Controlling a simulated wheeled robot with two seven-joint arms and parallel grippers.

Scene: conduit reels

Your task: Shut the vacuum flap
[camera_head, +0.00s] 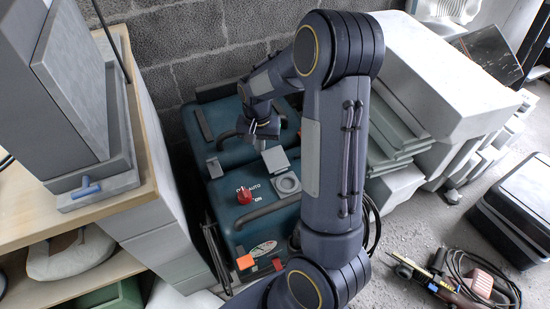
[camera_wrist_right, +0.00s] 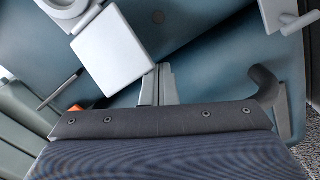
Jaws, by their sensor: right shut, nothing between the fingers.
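The teal vacuum (camera_head: 222,194) stands on the floor against the block wall. Its pale grey square flap (camera_head: 275,160) stands open, hinged beside a round port (camera_head: 287,183) that is uncovered. In the right wrist view the flap (camera_wrist_right: 112,48) and the round port (camera_wrist_right: 68,6) show at upper left. My right gripper (camera_head: 264,141) is shut and empty, just behind the flap. In the wrist view its fingertips (camera_wrist_right: 158,80) are close to the flap's near corner; I cannot tell if they touch. My left gripper is not in view.
A red knob (camera_head: 244,195) and black handle bars are on the vacuum's top. A wooden shelf (camera_head: 140,170) with grey blocks stands left. White and grey stacked pieces (camera_head: 440,80) are at right. A black case (camera_head: 520,205) and cabled tools (camera_head: 465,280) lie on the floor.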

